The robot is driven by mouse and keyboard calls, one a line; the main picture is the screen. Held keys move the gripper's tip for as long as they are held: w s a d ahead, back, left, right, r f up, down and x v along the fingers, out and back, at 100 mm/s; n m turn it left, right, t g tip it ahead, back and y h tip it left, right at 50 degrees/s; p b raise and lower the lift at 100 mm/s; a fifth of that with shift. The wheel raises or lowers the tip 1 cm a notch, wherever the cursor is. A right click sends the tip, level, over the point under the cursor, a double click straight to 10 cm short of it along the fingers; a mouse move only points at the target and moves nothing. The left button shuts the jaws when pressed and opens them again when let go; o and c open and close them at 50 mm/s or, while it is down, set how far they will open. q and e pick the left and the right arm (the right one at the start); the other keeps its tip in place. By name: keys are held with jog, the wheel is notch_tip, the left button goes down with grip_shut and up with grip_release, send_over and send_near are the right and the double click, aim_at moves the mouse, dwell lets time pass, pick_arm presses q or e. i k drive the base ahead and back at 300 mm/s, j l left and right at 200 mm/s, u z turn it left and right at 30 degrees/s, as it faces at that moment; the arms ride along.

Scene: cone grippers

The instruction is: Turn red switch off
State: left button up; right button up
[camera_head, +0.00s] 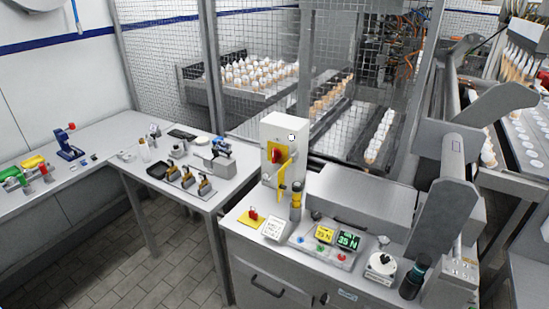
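A white upright box (290,130) stands at the back left corner of the near cabinet. On its front is a red switch (276,156) on a yellow plate; the knob is too small for me to tell its setting. Yellow parts sit beside and below it. A second, smaller red knob (253,214) sits on a flat yellow plate on the cabinet top, left of a white block. I see no gripper of mine in the head view, and nothing touches either red knob.
Large grey parts (445,200) stand at right. A side table (130,130) with tools is at left; tiled floor (160,260) lies clear before it.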

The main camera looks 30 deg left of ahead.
aim_at(276, 153)
jog(key=u, duration=0.65)
jog(key=j+u, duration=0.3)
jog(key=u, duration=0.2)
jog(key=i+j+u, duration=0.1)
jog(key=j+u, duration=0.15)
jog(key=u, duration=0.25)
jog(key=i+j, duration=0.1)
jog(key=j, duration=0.15)
jog(key=i+j, duration=0.1)
jog(key=j, duration=0.15)
